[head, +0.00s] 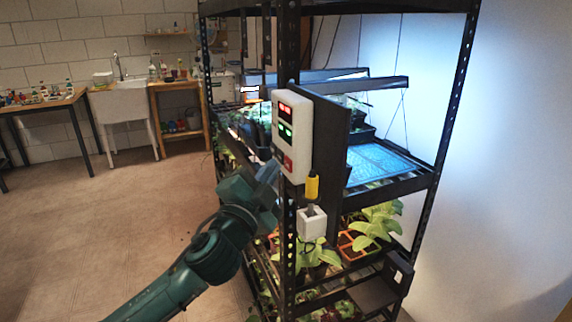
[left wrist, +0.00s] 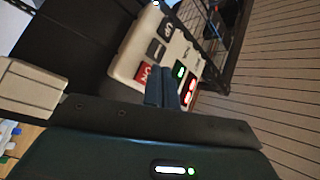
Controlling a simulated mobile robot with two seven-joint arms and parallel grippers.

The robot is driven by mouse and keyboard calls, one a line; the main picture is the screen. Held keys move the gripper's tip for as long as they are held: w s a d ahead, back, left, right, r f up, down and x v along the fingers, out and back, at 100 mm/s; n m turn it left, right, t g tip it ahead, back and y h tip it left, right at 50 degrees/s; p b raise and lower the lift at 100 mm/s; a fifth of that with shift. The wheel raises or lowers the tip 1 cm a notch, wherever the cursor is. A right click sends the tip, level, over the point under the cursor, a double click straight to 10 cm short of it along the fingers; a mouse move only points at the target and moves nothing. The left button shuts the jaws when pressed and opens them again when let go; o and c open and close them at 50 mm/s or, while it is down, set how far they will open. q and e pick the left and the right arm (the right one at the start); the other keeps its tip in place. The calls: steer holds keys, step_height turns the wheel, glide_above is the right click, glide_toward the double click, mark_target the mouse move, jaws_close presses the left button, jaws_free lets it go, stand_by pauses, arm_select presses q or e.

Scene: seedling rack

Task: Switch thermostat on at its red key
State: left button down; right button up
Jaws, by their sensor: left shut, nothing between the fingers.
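The thermostat (head: 293,135) is a white box on the front post of the rack, with lit red and green displays. Its red key (head: 288,163) is near the bottom. In the left wrist view the thermostat (left wrist: 125,62) appears tilted, with the red key (left wrist: 145,72) and grey keys beside the displays. My left gripper (head: 268,172) is shut and empty, close to the lower part of the box. In the left wrist view its fingertips (left wrist: 164,72) overlap the panel just right of the red key. Whether they touch the panel cannot be told. My right gripper is not in view.
The black metal rack (head: 445,115) holds trays and green plants under lamps. A white box with a yellow-handled tool (head: 312,187) hangs below the thermostat. A sink (head: 122,103) and tables stand at the back. The floor at left is clear.

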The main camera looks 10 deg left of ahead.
arm_select(q)
steer(key=shift+d, duration=0.1)
stand_by(0.5)
steer(key=shift+w+d, duration=0.25)
steer(key=shift+d, duration=0.05)
steer(key=shift+d, duration=0.1)
stand_by(0.4)
steer(key=shift+s+a, duration=0.25)
steer(key=shift+a, duration=0.25)
steer(key=s+a, duration=0.3)
steer(key=a, duration=0.2)
steer(key=shift+s, duration=0.2)
stand_by(0.3)
